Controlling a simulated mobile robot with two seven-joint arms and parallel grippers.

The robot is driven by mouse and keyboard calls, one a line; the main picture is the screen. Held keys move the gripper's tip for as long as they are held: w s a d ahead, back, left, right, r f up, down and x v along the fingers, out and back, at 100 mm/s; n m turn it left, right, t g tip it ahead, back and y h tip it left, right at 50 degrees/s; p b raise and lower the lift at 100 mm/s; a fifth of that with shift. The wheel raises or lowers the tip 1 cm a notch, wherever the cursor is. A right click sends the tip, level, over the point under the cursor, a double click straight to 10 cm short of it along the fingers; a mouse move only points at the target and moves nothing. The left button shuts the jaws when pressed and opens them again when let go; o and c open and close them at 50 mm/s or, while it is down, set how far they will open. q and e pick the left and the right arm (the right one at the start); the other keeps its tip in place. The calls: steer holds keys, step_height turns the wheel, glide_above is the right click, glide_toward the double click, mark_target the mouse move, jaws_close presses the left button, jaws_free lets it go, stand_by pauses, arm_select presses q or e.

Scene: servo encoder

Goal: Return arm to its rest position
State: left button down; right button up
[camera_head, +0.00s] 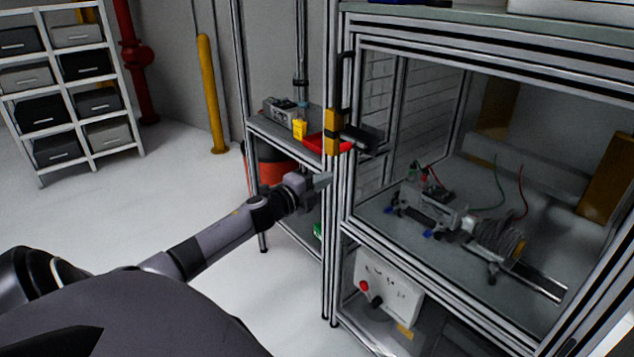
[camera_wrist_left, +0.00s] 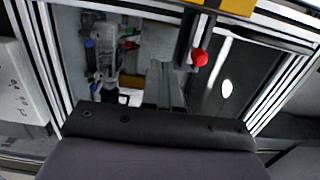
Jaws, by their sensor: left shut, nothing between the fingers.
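My left arm comes in from the left in the head view, stretched out toward the framed cabinet. Its gripper (camera_head: 322,181) is shut and empty, in front of the cabinet's left post, below the yellow and black door latch (camera_head: 333,131). The fingertips are small and partly lost against the frame. In the left wrist view, a dark part of my own gripper body (camera_wrist_left: 160,125) fills the bottom, with the cabinet interior beyond it. My right gripper is in neither view.
The aluminium-framed cabinet (camera_head: 343,200) holds a servo test rig (camera_head: 435,211) with wires. A white control box (camera_head: 385,288) with a red button sits below. A side shelf (camera_head: 262,126) carries a red tray (camera_head: 318,142). Floor (camera_head: 180,211) at left is clear before the bin rack (camera_head: 97,135).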

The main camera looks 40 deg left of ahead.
arm_select(q)
steer(key=shift+s, duration=0.95)
